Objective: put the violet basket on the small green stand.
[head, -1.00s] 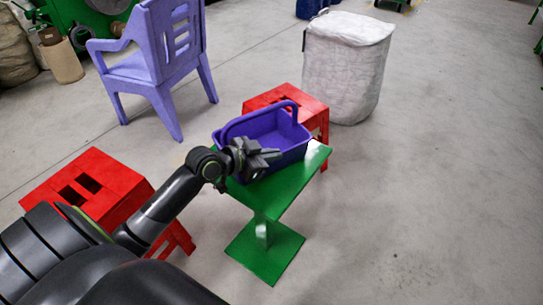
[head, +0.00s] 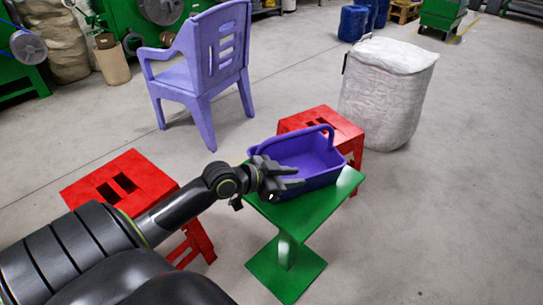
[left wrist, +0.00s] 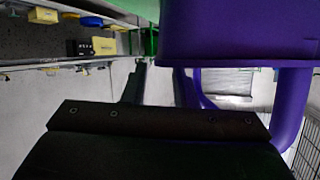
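The violet basket (head: 318,178) stands upright on the top of the small green stand (head: 318,210), toward its back left part, with its handle raised. My left gripper (head: 298,177) is at the basket's near left side, overlapping it in the head view. Its fingers are apart, and in the left wrist view the gap between the fingertips (left wrist: 158,84) is empty. The basket (left wrist: 240,38) fills the upper right of that view, beside the fingers. Whether a finger touches it I cannot tell. My right gripper is not in view.
A red stool (head: 330,122) stands close behind the green stand, and another (head: 125,180) is at the left, partly behind my left arm. A violet chair (head: 205,70) and a white sack (head: 388,95) stand farther back. The floor at the right is clear.

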